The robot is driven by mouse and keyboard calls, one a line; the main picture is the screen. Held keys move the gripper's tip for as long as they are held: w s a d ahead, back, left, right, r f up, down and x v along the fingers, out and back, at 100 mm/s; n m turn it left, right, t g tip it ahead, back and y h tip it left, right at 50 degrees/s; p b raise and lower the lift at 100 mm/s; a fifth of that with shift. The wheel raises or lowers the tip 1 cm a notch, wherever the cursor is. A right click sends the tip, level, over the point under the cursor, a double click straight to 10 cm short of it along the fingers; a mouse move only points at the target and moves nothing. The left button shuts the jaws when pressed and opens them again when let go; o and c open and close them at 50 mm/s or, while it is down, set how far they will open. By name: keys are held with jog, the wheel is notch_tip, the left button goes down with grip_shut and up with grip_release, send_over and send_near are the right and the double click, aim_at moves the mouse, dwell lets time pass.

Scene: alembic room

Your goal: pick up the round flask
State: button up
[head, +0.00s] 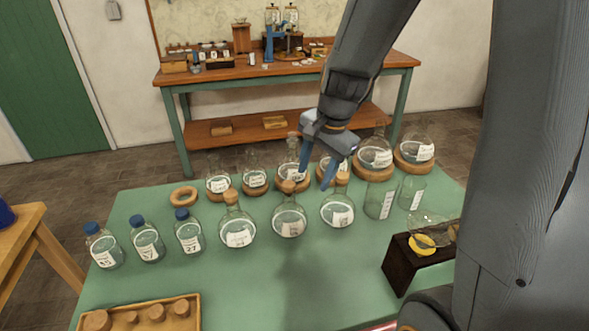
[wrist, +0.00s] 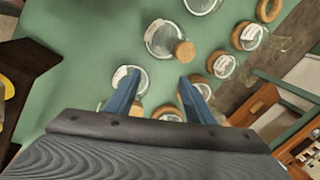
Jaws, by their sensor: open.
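Several round clear flasks with white labels stand on the green table (head: 300,285). Three cork-stoppered ones form a middle row: left (head: 238,232), centre (head: 290,222) and right (head: 338,210). More round flasks sit on cork rings behind, such as one at the right (head: 375,156). I cannot tell which one the task names. My gripper (head: 314,187) has blue fingers and is open and empty, pointing down above the flasks. In the wrist view, my gripper (wrist: 158,80) has a corked round flask (wrist: 160,40) just beyond its fingertips, apart from them. My arm hides part of the back row.
Three blue-capped bottles (head: 147,243) stand at the left. An empty cork ring (head: 183,195) lies behind them. A cork-filled tray (head: 150,312) is at the front left. Clear beakers (head: 380,200) and a dark stand (head: 405,268) are at the right. The front middle is free.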

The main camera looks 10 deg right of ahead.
jog(key=w+m, duration=0.7)
jog(key=w, duration=0.2)
jog(key=m+t+y+b, duration=0.1)
jog(key=m+t+y, duration=0.1)
jog(key=m, duration=0.8)
send_near(296, 141)
jog(key=x, duration=0.5)
jog(key=shift+f, duration=0.1)
jog(key=shift+w+f+m+t, duration=0.15)
jog(key=shift+w+m+t, duration=0.1)
jog(key=shift+m+t, duration=0.05)
jog(key=shift+s+p+x, duration=0.2)
jog(key=shift+p+x, duration=0.55)
jog(key=shift+x, duration=2.95)
jog(key=shift+a, duration=0.15)
grip_shut()
